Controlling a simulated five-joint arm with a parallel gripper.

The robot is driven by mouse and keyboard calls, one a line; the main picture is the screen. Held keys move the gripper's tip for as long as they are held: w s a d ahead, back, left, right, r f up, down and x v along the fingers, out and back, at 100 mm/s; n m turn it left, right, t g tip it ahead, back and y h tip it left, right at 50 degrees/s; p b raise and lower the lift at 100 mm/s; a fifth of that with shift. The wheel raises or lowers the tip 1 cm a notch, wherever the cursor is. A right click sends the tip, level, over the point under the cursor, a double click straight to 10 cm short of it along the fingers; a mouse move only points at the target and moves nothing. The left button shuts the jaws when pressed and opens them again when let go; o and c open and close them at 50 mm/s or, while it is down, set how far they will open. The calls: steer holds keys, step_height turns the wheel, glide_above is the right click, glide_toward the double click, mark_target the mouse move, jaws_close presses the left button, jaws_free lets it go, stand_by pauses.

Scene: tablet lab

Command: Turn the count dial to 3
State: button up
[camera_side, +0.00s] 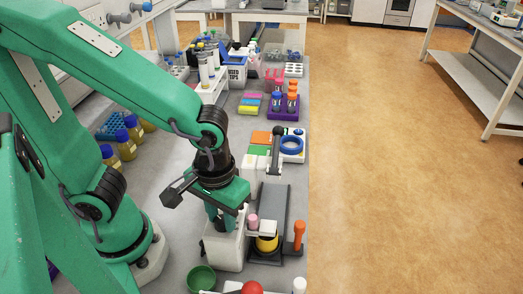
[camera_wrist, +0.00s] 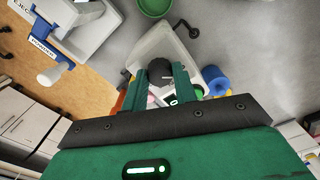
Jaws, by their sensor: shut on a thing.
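The count dial (camera_wrist: 160,69) shows in the wrist view as a dark round knob on a white machine (camera_wrist: 183,42). The two green fingers of my gripper (camera_wrist: 163,78) stand on either side of the knob and are shut on it. A small dark display with a pale figure, perhaps a 0, shows just below the knob; any marks around the dial are too small or hidden to read. In the side view my gripper (camera_side: 224,222) points down at the white machine (camera_side: 222,251), and the dial is hidden behind the fingers.
A green bowl (camera_side: 201,279) stands in front of the machine. To its right is a grey and white device with a yellow part (camera_side: 267,243), beside an orange-topped post (camera_side: 299,236). A red ball (camera_side: 252,288) is at the lower edge. Amber bottles (camera_side: 126,146) stand behind my arm.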

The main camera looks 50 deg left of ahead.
steer(key=m, duration=0.8)
steer(key=shift+m, duration=0.3)
steer(key=m, duration=0.4)
steer(key=shift+m, duration=0.3)
steer(key=m, duration=0.4)
steer(key=shift+r, duration=0.1)
steer(key=o, duration=1)
